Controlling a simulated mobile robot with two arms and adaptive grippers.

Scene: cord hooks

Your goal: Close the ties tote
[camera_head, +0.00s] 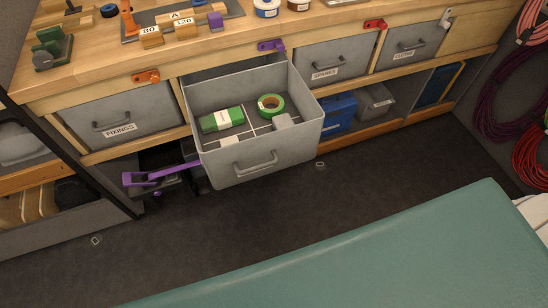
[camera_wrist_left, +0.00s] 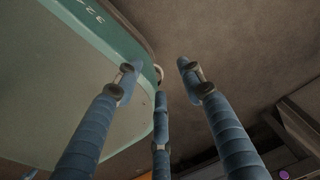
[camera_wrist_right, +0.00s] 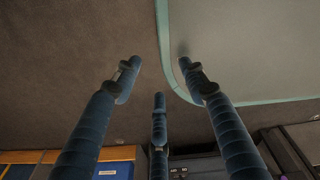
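A grey tote (camera_head: 262,165) is pulled well out from under the wooden bench, between the closed fixings tote and spares tote. Its front label is not visible; I take it for the ties tote. Inside lie a green-and-white pack (camera_head: 222,120), a green tape roll (camera_head: 271,105) and small pale items between dividers. A purple latch (camera_head: 270,45) sits on the bench edge above its opening. My left gripper (camera_wrist_left: 160,78) is open and empty in the left wrist view. My right gripper (camera_wrist_right: 158,76) is open and empty in the right wrist view. Neither gripper shows in the head view.
The fixings tote (camera_head: 122,115) has an orange latch (camera_head: 146,76); the spares tote (camera_head: 335,62) is at the right. A purple bracket-like part (camera_head: 160,176) sticks out low beside the open tote. The dark floor (camera_head: 180,235) before it is mostly clear.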

